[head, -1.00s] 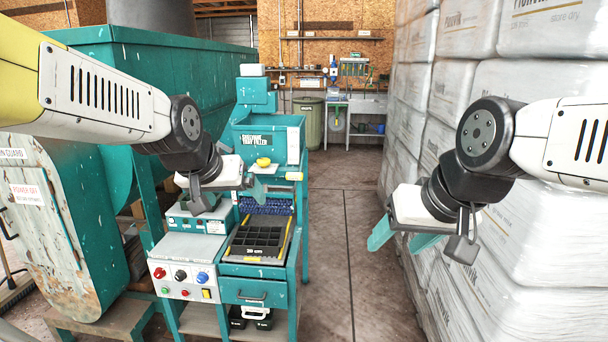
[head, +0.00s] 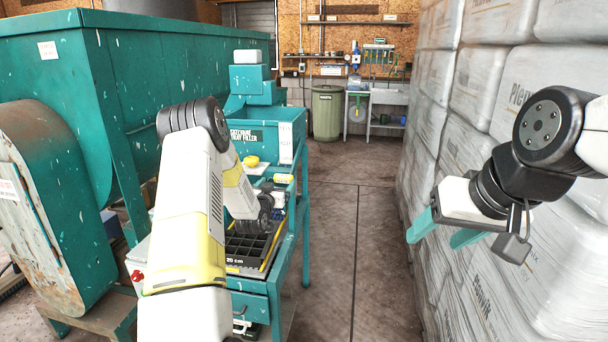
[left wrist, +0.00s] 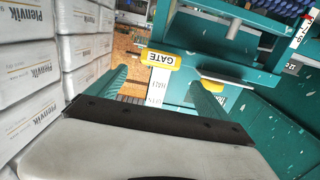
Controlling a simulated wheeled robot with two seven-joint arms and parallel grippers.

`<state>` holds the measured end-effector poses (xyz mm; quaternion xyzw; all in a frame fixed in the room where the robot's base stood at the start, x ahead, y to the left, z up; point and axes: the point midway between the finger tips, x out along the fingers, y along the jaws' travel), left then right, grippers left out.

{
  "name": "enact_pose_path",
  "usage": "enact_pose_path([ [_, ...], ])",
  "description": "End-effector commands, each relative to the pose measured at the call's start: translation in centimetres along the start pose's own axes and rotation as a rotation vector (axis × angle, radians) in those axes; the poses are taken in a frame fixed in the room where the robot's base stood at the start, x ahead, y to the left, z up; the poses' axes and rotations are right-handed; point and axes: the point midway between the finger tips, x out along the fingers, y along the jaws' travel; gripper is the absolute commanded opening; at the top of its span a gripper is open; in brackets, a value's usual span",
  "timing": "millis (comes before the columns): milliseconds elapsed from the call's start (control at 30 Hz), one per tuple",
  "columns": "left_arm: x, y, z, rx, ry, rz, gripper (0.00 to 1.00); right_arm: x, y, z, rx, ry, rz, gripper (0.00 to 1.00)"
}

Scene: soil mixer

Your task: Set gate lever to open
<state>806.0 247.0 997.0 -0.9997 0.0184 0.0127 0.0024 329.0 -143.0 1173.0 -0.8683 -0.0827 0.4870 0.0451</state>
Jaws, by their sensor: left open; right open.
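The gate lever's yellow handle (left wrist: 160,59), marked GATE, shows upside down in the left wrist view, and in the head view (head: 284,178) on the tray filler's right side. A white scale strip (left wrist: 160,88) with lettering adjoins it; it stands above the handle in the head view (head: 286,145). My left gripper (left wrist: 158,78) is open, and its teal fingers appear on either side of the handle and strip. I cannot tell whether they touch. My forearm hides much of this hand in the head view. My right gripper (head: 444,232) is open and empty by the wrapped bags.
A yellow object (head: 250,161) sits just left of the handle. A black cell tray (head: 250,246) lies on the filler below my left wrist. The large teal mixer (head: 90,110) stands left, stacked white bags (head: 470,140) right. The floor between (head: 345,240) is clear.

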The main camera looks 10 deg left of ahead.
Motion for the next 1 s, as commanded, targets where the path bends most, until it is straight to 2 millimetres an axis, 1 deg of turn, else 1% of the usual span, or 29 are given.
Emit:
enact_pose_path([
  [33,0.1,-0.2,0.6,-0.002,0.011,-0.002,0.90,0.0,0.0,0.0,0.000,0.000,0.000,0.59],
  [167,0.7,-0.2,0.9,-0.003,0.028,-0.003,0.90,0.0,0.0,0.0,0.000,0.000,0.000,0.59],
  [267,1.9,-0.2,0.8,-0.003,0.028,-0.002,0.90,0.0,0.0,0.0,0.000,0.000,0.000,0.59],
  [500,5.8,-0.1,0.7,-0.004,0.027,-0.002,0.90,0.0,0.0,0.0,0.000,0.000,0.000,0.59],
  [600,7.0,-0.2,0.7,-0.004,0.026,-0.002,0.90,0.0,0.0,0.0,0.000,0.000,0.000,0.59],
  [767,7.8,-0.2,0.6,-0.004,0.025,-0.003,0.90,0.0,0.0,0.0,0.000,0.000,0.000,0.59],
  [1000,7.9,-0.2,0.6,-0.004,0.024,-0.003,0.90,0.0,0.0,0.0,0.000,0.000,0.000,0.59],
])
